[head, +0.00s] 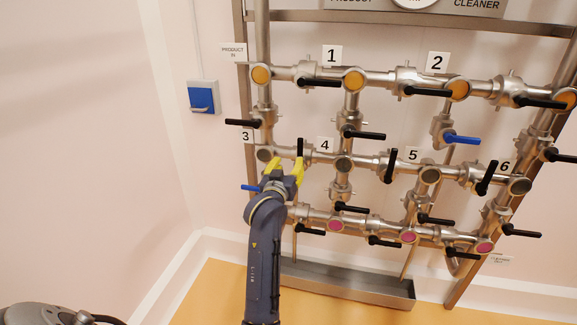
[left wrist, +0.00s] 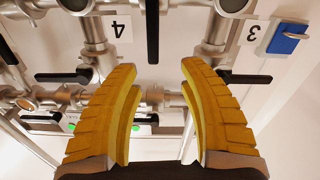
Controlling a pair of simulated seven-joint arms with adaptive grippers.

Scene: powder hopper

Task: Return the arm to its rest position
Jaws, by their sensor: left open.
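My left arm reaches up from the bottom of the head view to a pipe rack. Its left gripper (head: 287,165) has two yellow fingers spread apart, and it is in front of the middle pipe row, left of label 4. In the left wrist view the gripper (left wrist: 158,72) is open with nothing between the fingers. An upright black handle (head: 299,148) is just above the fingertips; it also shows in the left wrist view (left wrist: 152,45), beyond the fingers. I cannot tell whether they touch it. My right gripper is not in view.
The steel pipe rack has several valves with black handles and a blue handle (head: 462,139). Another blue handle (head: 250,188) is left of my gripper. A blue wall box (head: 203,97) is at the left. A steel trough (head: 345,280) is below. Left floor (head: 205,300) is clear.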

